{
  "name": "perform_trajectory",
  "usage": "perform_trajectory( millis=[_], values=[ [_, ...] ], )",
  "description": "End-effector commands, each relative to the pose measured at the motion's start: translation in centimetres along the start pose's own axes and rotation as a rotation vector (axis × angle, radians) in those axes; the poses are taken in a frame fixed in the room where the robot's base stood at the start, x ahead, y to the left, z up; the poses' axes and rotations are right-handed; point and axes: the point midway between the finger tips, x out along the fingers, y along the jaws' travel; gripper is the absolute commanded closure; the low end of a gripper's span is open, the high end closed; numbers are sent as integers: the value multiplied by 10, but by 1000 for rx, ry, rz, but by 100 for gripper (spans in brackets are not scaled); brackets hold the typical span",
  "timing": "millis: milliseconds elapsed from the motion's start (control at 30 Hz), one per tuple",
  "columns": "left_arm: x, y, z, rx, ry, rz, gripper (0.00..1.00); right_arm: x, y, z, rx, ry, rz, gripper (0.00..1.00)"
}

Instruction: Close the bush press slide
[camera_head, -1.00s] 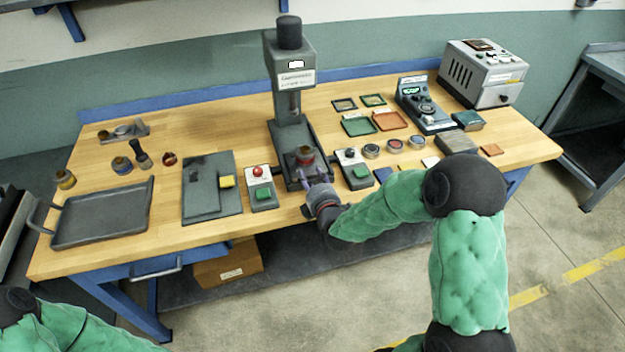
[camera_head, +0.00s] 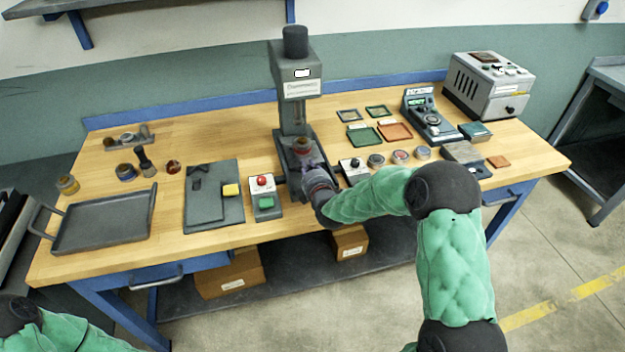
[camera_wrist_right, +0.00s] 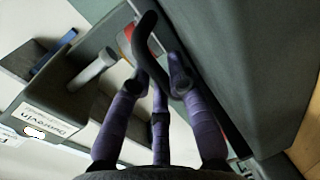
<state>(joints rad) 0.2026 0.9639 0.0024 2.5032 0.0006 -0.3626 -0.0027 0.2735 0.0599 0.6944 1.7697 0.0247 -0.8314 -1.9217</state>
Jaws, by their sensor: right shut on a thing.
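The grey bush press (camera_head: 297,75) stands mid-table, with its label on the upper head and a ram pointing down. Its slide (camera_head: 318,160) lies in the base and carries a round brownish-red part (camera_head: 303,146), close in front of the column and near the ram. My right gripper (camera_head: 312,172) is at the front end of the slide. In the right wrist view its purple fingers (camera_wrist_right: 160,90) close around a dark curved slide handle (camera_wrist_right: 146,35). The fingers partly hide the handle and slide. Only part of my left arm shows at lower left; its gripper is out of view.
A control box with a red button (camera_head: 263,188) stands left of the press, and another control box (camera_head: 353,170) stands right, close to my right forearm. Several round tins (camera_head: 400,156) sit further right. A grey tray (camera_head: 103,222) lies at the left.

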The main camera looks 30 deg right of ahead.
Motion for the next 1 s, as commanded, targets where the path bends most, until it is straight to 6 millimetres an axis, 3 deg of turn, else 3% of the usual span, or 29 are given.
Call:
perform_trajectory(
  millis=[367,400,467,833,1000],
  values=[
    [0,0,0,0,0,0,60,4,0,0,1,0,-3,100],
    [0,0,0,0,0,0,60,4,0,0,1,0,-3,71],
    [0,0,0,0,0,0,60,4,0,0,1,0,-3,57],
    [0,0,0,0,0,0,60,2,-1,0,1,0,-5,57],
    [0,0,0,0,0,0,60,-11,-1,0,1,0,-5,57]
  ],
)
